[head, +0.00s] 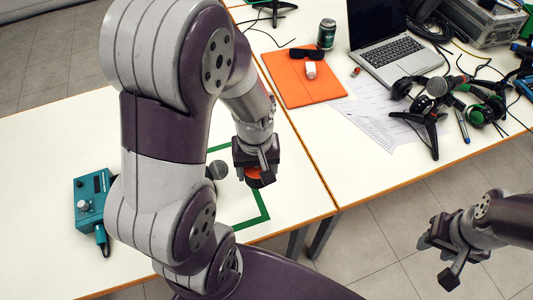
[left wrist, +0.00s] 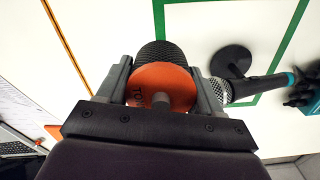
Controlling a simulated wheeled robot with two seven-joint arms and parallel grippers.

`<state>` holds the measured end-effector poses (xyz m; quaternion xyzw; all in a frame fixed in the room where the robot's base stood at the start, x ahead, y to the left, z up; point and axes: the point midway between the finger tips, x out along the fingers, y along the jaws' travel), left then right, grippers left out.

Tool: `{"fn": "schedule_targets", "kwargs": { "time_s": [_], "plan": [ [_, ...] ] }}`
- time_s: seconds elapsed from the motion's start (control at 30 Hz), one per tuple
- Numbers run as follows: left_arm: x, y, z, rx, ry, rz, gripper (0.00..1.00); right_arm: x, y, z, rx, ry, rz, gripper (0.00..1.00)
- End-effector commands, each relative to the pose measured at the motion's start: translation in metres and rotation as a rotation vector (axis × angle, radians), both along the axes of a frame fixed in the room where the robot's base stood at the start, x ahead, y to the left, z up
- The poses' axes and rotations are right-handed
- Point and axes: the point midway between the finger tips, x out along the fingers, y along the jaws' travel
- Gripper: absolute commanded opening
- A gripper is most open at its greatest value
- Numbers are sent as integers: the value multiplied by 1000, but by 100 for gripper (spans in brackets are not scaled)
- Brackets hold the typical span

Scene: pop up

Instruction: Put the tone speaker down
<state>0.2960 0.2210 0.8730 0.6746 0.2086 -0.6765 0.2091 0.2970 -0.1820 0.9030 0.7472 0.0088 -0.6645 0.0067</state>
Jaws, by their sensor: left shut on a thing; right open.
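The tone speaker (left wrist: 162,84) is a small round thing with an orange face bearing partly hidden lettering and a dark mesh body. My left gripper (left wrist: 165,92) is shut on it, one finger on each side. In the head view the speaker (head: 255,178) shows only partly below my left gripper (head: 257,160), over the white table by the green tape outline (head: 254,220). I cannot tell whether it touches the table. My right gripper (head: 443,260) is open and empty at the lower right, over the floor.
A microphone (head: 217,170) with a round dark base (left wrist: 232,61) stands close beside the speaker. A teal box (head: 91,200) is at the left. The right table holds an orange folder (head: 300,82), a laptop (head: 385,45) and headphones (head: 408,88). White surface inside the green tape is partly clear.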

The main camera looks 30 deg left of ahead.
Motion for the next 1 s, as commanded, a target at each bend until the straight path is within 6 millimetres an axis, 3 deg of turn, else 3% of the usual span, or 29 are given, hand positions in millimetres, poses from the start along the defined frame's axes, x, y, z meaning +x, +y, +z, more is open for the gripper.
{"fn": "schedule_targets", "kwargs": {
  "time_s": [0.2,0.37,0.47,0.5,0.63,1.0],
  "plan": [
    [63,13,-40,0,2,-1,30,0,0,-8,0,0,0,43],
    [90,18,-55,1,-1,-2,30,0,0,-9,0,0,0,43],
    [94,19,-66,0,2,-2,30,0,0,-11,0,0,0,43],
    [94,19,-75,-1,3,-3,23,0,0,-12,0,0,0,43],
    [94,19,-95,0,0,-3,23,0,0,-15,0,0,0,43],
    [94,19,-101,0,-1,-3,23,0,0,-16,0,0,0,43]
  ]
}}
